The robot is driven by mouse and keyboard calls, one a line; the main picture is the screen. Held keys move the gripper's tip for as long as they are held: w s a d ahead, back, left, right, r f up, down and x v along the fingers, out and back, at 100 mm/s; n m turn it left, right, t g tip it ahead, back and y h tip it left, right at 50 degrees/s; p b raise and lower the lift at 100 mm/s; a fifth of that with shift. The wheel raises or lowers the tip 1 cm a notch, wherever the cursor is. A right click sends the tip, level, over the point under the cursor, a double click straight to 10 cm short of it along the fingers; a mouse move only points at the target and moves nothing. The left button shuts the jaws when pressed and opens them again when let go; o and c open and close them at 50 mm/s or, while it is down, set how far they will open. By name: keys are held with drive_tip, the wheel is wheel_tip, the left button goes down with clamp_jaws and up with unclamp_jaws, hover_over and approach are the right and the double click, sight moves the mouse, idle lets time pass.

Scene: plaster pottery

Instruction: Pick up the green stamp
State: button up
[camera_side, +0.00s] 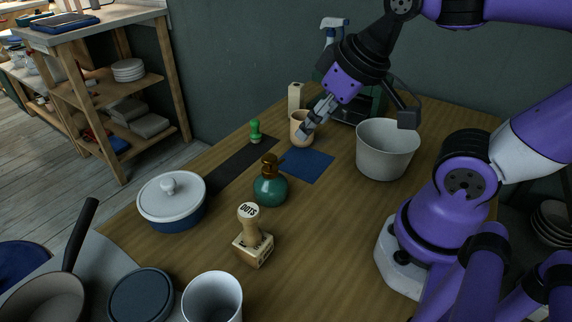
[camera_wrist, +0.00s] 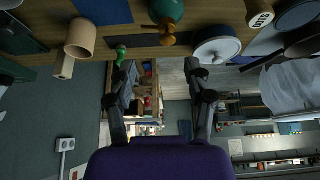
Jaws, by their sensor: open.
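The green stamp (camera_side: 255,131) is small, with a rounded knob on top. It stands upright at the far edge of the dark mat (camera_side: 232,170). In the wrist view the green stamp (camera_wrist: 120,53) shows upside down, left of centre near the left finger. My gripper (camera_side: 308,130) is open with nothing between its fingers. In the side view it overlaps the wooden cup, to the right of the green stamp and apart from it. I cannot tell whether the fingers touch the cup. Both fingers of my gripper (camera_wrist: 155,70) show apart in the wrist view.
The wooden cup (camera_side: 299,121) and blue mat (camera_side: 308,164) are right of the stamp. A green bottle (camera_side: 270,190), a lidded pot (camera_side: 172,203) and a wooden DOTS stamp (camera_side: 252,240) stand nearer the camera. A grey bucket (camera_side: 385,150) stands at the right. A wall rises behind the table.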

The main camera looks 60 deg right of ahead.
drive_tip(key=w+d+f+m, duration=0.15)
drive_tip(key=w+d, duration=0.35)
drive_tip(key=w, duration=0.6)
drive_tip(key=h, duration=0.1)
approach(256, 121)
drive_tip(key=f, duration=0.2)
drive_tip(key=shift+m, duration=0.35)
drive_tip(key=x, duration=0.2)
drive_tip(key=w+x, duration=0.1)
drive_tip(key=x, duration=0.2)
drive_tip(key=shift+s+d+r, duration=0.1)
drive_tip(key=shift+r, duration=0.15)
drive_tip(key=shift+x, duration=3.15)
clamp_jaws()
